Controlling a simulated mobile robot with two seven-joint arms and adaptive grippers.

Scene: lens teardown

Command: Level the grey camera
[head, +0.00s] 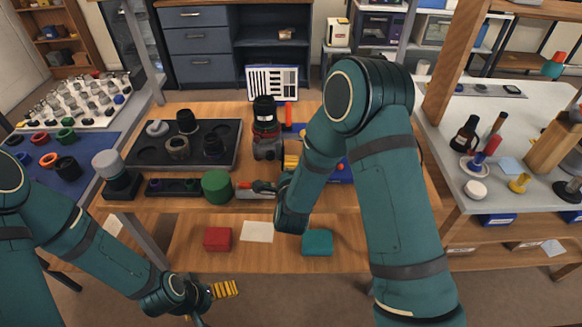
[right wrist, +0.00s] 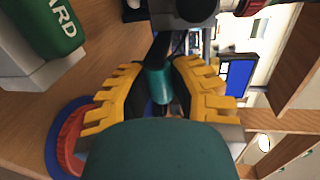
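The grey camera (head: 267,149) stands near the middle of the wooden bench in the head view, with a black, red-ringed lens (head: 264,112) on top. A grey body, probably the camera, shows at the top edge of the right wrist view (right wrist: 184,12). My right gripper (head: 291,161) is right beside the camera, partly hidden by my arm. In the right wrist view, a dark bar with a teal grip (right wrist: 158,84) lies between its yellow fingers; I cannot tell whether they touch it. My left gripper (head: 208,301) is low, in front of the bench, its fingers apart and empty.
A dark tray (head: 226,132) with lens parts lies left of the camera. A red box (head: 217,239) and teal box (head: 317,242) lie on the lower shelf.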

